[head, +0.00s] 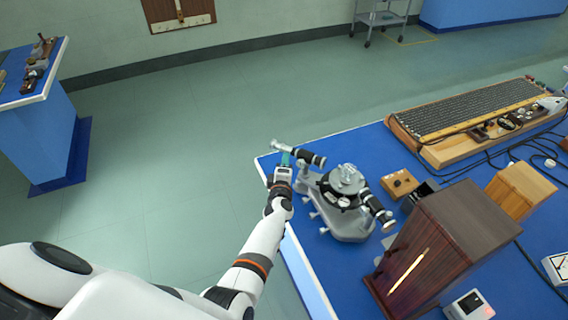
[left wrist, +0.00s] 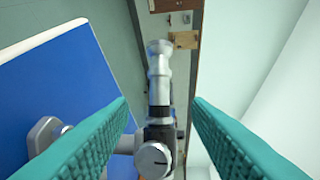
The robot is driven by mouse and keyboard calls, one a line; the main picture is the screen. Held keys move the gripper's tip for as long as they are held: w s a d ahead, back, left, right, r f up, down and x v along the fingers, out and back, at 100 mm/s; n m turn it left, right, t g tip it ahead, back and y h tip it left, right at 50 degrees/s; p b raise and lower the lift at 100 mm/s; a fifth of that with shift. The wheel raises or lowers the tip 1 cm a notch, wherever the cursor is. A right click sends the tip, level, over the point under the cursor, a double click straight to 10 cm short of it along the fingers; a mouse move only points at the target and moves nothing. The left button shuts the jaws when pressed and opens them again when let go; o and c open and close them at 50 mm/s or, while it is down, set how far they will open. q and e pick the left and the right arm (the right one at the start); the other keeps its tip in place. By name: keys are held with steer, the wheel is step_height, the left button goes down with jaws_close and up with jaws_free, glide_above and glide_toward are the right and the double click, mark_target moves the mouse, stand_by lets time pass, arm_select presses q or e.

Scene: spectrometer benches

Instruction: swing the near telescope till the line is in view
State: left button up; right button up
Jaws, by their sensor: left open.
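The grey spectrometer (head: 345,222) stands on the blue bench near its left corner, with a round table (head: 346,178) on top. One black and silver tube, a telescope (head: 312,158), points to the upper left; another black tube (head: 377,209) points to the lower right. My left gripper (head: 285,160) is open at the upper-left tube. In the left wrist view the silver and black tube (left wrist: 159,85) lies between the two spread teal fingers (left wrist: 160,135), with gaps on both sides. I cannot see through any eyepiece. My right gripper is out of view.
A dark wooden box (head: 450,235) with a bright slit stands close to the lower-right tube. A small wooden block (head: 399,183), cables and a long ribbed board (head: 465,115) lie further right. Open floor (head: 180,150) is left of the bench (head: 350,143).

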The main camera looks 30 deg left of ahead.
arm_select(q)
steer(key=p+v, duration=0.1)
steer(key=v, duration=0.2)
steer(key=shift+s+d, duration=0.1)
steer(key=shift+s, duration=0.05)
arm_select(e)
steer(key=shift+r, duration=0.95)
